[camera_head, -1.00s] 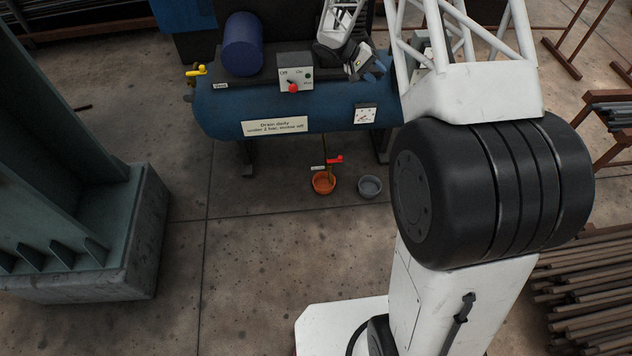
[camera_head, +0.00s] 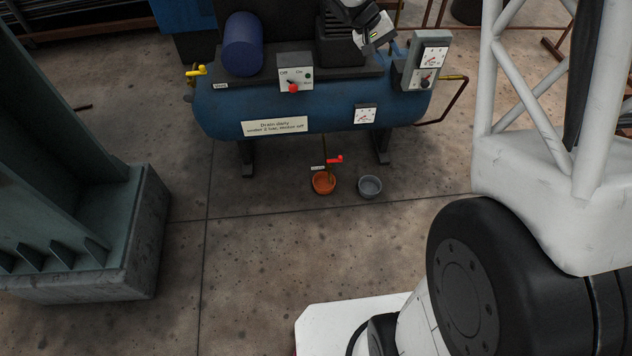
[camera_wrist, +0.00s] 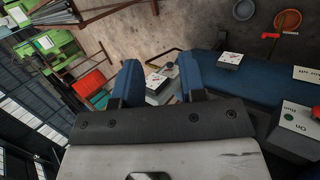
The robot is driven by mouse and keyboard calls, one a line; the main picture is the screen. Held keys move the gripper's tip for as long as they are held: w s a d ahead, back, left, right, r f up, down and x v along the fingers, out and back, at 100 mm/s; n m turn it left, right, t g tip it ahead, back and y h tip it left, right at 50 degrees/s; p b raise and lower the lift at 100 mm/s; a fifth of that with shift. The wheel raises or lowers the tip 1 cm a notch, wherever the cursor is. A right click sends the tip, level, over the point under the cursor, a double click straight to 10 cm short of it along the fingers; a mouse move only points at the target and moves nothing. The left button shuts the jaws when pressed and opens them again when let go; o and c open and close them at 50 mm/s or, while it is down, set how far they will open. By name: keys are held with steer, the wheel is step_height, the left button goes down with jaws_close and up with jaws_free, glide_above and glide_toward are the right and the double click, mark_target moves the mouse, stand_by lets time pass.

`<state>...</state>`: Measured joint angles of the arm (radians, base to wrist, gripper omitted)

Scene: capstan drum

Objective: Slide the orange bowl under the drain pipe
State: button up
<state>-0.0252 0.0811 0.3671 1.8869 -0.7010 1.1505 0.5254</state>
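The orange bowl (camera_head: 324,184) stands on the floor below the blue tank, and also shows in the wrist view (camera_wrist: 287,20). The drain pipe (camera_head: 328,170) hangs from the tank with a red handle (camera_head: 335,160); its lower end overlaps the orange bowl in the head view. I cannot tell whether it is exactly over the bowl. A grey bowl (camera_head: 370,187) stands just right of the orange one, apart from it. My gripper (camera_wrist: 160,72) has its two blue fingers spread with nothing held between them. It is above the tank's right part, away from both bowls.
The blue tank (camera_head: 300,110) carries a switch box (camera_head: 295,75), a dark blue cylinder (camera_head: 243,45) and a gauge panel (camera_head: 428,62). A bent pipe (camera_head: 455,98) sticks out at its right end. A green column on a concrete block (camera_head: 125,255) stands left. Floor before the bowls is clear.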

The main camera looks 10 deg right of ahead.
steer(key=s+a+r+t+y, duration=0.1)
steer(key=s+a+r+y, duration=0.2)
steer(key=s, duration=0.7)
steer(key=s+a+r+n+t+y, duration=0.1)
steer(key=s+a+r+y, duration=0.1)
steer(key=s+r, duration=0.5)
steer(key=s+a+r+t+y, duration=0.2)
steer(key=s+a+r, duration=0.1)
steer(key=s, duration=0.9)
steer(key=n+g, duration=0.2)
steer(key=n, duration=0.5)
glide_above(316, 189)
steer(key=f, duration=10.2)
steer(key=shift+w+f, duration=0.25)
steer(key=shift+f, duration=0.05)
